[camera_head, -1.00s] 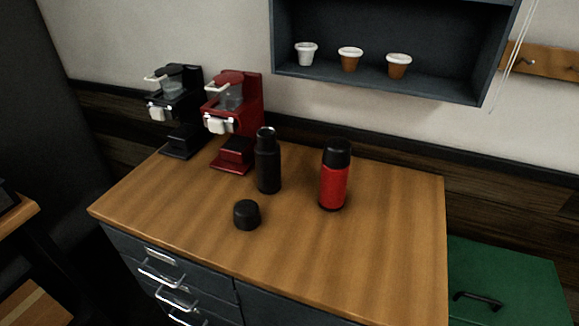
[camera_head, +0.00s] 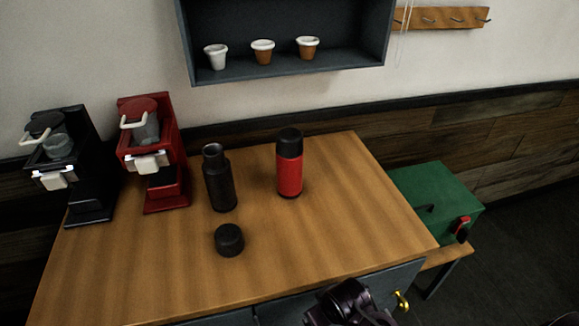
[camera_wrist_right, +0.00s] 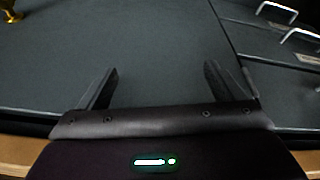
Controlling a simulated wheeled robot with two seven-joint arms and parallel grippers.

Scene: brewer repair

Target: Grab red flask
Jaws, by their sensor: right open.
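The red flask (camera_head: 290,174) with a black cap stands upright on the wooden counter in the head view, right of the open black flask. My right gripper (camera_wrist_right: 160,85) is open in the right wrist view, with nothing between its fingers; a grey cabinet front lies beyond them. Part of my right arm (camera_head: 350,302) shows at the bottom of the head view, in front of the counter and well below the red flask. The red flask is not in the wrist view. My left gripper is not in view.
A black flask (camera_head: 219,178) and a loose black cap (camera_head: 229,240) are on the counter. A black brewer (camera_head: 75,170) and a red brewer (camera_head: 152,155) stand at left. A wall shelf (camera_head: 350,50) holds small pots. A green box (camera_head: 432,200) sits at right. The counter's front right is clear.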

